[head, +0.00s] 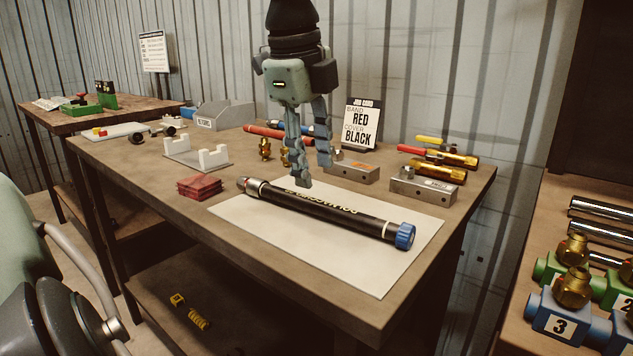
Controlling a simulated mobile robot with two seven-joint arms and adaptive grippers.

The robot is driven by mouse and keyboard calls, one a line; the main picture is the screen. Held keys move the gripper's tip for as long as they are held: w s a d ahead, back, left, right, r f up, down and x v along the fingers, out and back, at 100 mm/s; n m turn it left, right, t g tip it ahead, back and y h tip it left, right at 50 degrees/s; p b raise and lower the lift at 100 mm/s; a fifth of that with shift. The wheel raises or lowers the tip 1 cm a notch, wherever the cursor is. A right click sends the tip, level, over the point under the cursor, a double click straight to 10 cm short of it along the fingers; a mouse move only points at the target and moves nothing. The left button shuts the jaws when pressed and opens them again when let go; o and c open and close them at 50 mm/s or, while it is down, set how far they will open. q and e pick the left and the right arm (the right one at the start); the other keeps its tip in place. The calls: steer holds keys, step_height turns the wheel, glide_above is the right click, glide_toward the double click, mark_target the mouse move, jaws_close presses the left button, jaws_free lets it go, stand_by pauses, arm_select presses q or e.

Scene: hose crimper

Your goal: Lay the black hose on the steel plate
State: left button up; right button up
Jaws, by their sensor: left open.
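The black hose (322,211) lies flat across a thin pale plate (379,272), which looks like the steel plate, on the wooden workbench. It has pale lettering, a grey metal fitting at its left end and a blue cap (405,236) at its right end. My right gripper is out of view.
Behind the plate stand a job card (361,125), metal blocks (423,187) and brass-ended tools (451,157). A white cradle (198,155) and red cloths (199,187) are at the left. Bare bench lies in front of the plate.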

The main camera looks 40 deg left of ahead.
mark_target(318, 202)
arm_select(q)
steer(key=shift+s+d+r, duration=0.1)
steer(key=shift+s+r, duration=0.05)
steer(key=shift+r, duration=0.15)
steer(key=shift+c, duration=1)
steer(key=f, duration=0.2)
steer(key=w+f+y, duration=0.1)
steer(key=f, duration=0.1)
steer(key=f+n+y, duration=0.1)
steer(key=f, duration=0.2)
steer(key=shift+w+f+b, duration=0.1)
steer(key=shift+w+b, duration=0.1)
steer(key=shift+b, duration=0.15)
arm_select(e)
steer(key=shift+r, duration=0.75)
arm_select(q)
jaws_close()
